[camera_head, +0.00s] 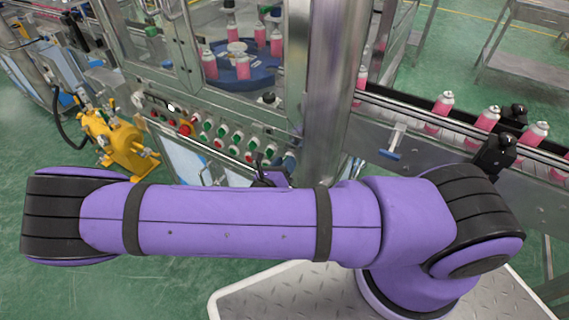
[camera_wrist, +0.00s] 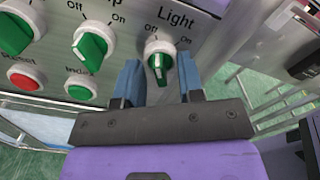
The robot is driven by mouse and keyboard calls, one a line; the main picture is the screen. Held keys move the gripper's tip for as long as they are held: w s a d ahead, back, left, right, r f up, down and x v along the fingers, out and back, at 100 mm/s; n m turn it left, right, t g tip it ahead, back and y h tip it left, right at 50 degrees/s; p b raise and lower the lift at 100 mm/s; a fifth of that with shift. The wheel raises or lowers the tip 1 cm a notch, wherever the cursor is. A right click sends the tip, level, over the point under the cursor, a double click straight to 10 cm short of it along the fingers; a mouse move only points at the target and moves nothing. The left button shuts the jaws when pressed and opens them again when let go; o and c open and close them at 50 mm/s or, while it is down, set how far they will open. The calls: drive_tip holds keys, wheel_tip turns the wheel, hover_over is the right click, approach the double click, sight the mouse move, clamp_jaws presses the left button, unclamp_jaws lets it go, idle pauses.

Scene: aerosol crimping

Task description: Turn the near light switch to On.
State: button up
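The light switch (camera_wrist: 158,62) is a green rotary knob on a pale round base, under the label "Light" with "Off" to the left and "On" to the right. Its handle stands nearly upright in the wrist view, with a white mark on it; I cannot tell for sure which label it points at. My gripper (camera_wrist: 159,80) is open, with one blue finger on each side of the knob. Gaps show between fingers and knob. In the head view, my gripper (camera_head: 271,176) is at the right end of the control panel, mostly hidden behind my arm.
The panel (camera_head: 212,142) carries several other green knobs and buttons. An adjacent knob (camera_wrist: 90,47) and a green button (camera_wrist: 80,93) are left of my gripper. A steel post (camera_head: 335,95) rises right of the panel. A conveyor with pink cans (camera_head: 440,104) runs to the right.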

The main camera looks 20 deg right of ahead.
drive_tip(key=shift+c, duration=0.4)
clamp_jaws()
drive_tip(key=shift+m, duration=0.3)
drive_tip(key=m, duration=1.1)
drive_tip(key=shift+m, duration=0.3)
drive_tip(key=shift+o, duration=0.4)
unclamp_jaws()
